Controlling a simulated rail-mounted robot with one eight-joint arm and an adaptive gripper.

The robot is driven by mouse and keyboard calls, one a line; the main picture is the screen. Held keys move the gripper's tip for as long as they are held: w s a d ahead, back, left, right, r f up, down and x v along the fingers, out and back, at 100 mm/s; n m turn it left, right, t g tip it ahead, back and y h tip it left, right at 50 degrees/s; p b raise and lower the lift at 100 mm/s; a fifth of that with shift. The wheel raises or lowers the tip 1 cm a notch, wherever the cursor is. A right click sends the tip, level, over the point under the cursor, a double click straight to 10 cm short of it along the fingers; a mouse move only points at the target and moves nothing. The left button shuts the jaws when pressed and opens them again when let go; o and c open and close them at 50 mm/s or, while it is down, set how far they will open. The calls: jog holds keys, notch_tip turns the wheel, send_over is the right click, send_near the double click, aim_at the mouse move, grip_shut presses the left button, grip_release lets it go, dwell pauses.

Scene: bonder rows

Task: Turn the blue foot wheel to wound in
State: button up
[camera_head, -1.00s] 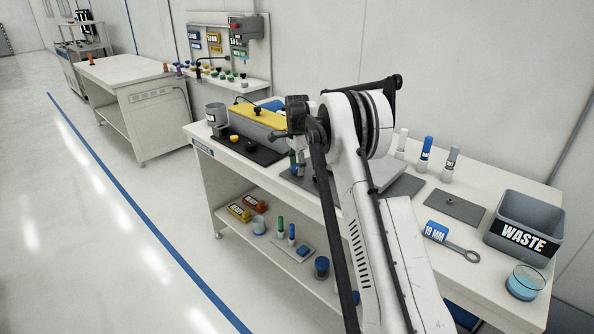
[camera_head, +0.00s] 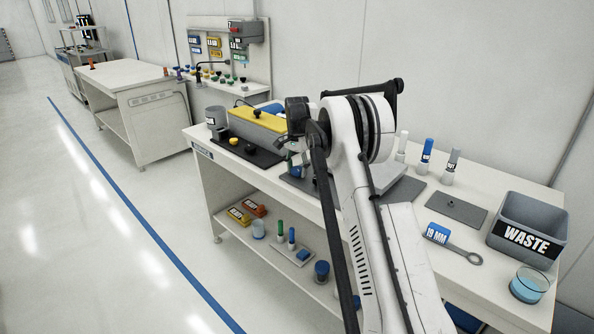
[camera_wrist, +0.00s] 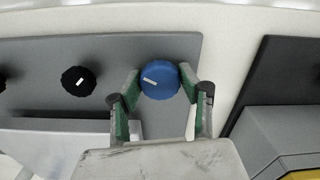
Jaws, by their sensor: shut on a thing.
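The blue foot wheel (camera_wrist: 160,80) is a round ribbed knob with a white pointer line, on a grey plate (camera_wrist: 60,52) in the wrist view. The line points toward the left and slightly up. My gripper (camera_wrist: 160,88) has its two green-padded fingers on either side of the wheel, shut on it. In the head view the wheel (camera_head: 297,171) is a small blue shape on the bench, partly hidden by my gripper (camera_head: 294,164) and arm.
A black knob (camera_wrist: 78,81) sits left of the wheel on the same plate. A black plate (camera_wrist: 285,70) lies to the right. A yellow-topped unit (camera_head: 258,117) stands beside my gripper. The grey waste bin (camera_head: 528,226) and 19 mm wrench (camera_head: 452,241) are at the bench's right.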

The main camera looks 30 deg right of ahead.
aim_at(297, 169)
jog(key=o, duration=1.1)
jog(key=shift+o, duration=0.2)
jog(key=shift+r, duration=0.15)
notch_tip(297, 169, up, 12)
